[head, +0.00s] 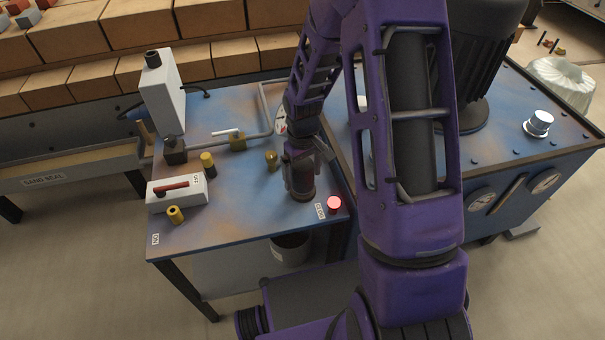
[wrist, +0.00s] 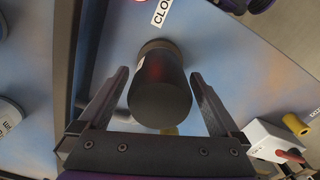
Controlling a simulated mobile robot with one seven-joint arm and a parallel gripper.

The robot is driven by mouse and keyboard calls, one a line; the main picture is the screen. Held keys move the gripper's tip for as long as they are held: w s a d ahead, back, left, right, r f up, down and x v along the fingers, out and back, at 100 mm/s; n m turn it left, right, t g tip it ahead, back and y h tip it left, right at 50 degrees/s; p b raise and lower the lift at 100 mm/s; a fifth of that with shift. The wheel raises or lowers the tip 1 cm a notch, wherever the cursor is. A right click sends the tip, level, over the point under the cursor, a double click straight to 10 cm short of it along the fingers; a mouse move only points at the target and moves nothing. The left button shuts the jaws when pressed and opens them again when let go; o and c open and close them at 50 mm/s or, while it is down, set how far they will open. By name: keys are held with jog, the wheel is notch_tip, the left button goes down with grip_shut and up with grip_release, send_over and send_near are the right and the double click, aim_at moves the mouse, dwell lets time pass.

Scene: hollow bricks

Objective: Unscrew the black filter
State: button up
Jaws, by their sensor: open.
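The black filter (wrist: 160,88) is a dark cylinder with a rounded-edge flat end, seen end-on in the wrist view. It stands between the two fingers of my gripper (wrist: 159,76), with a visible gap on each side. My gripper is open and does not appear to hold it. In the head view my gripper (head: 301,178) is over the right part of the blue worktable (head: 235,222), around the dark filter. The arm and fingers partly hide the filter there.
A glowing red button (head: 334,204) sits close right of the gripper. A white switch box (head: 177,193) and yellow cylinders (head: 176,214) stand left. A blue machine (head: 485,165) is at right. The table's front middle is clear.

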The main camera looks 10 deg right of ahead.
jog(key=m, duration=0.5)
jog(key=shift+m, duration=0.3)
jog(key=m, duration=0.5)
jog(key=shift+m, duration=0.3)
jog(key=c, duration=1.5)
jog(key=shift+n, duration=0.8)
grip_shut()
jog(key=shift+n, duration=0.7)
jog(key=shift+n, duration=1.4)
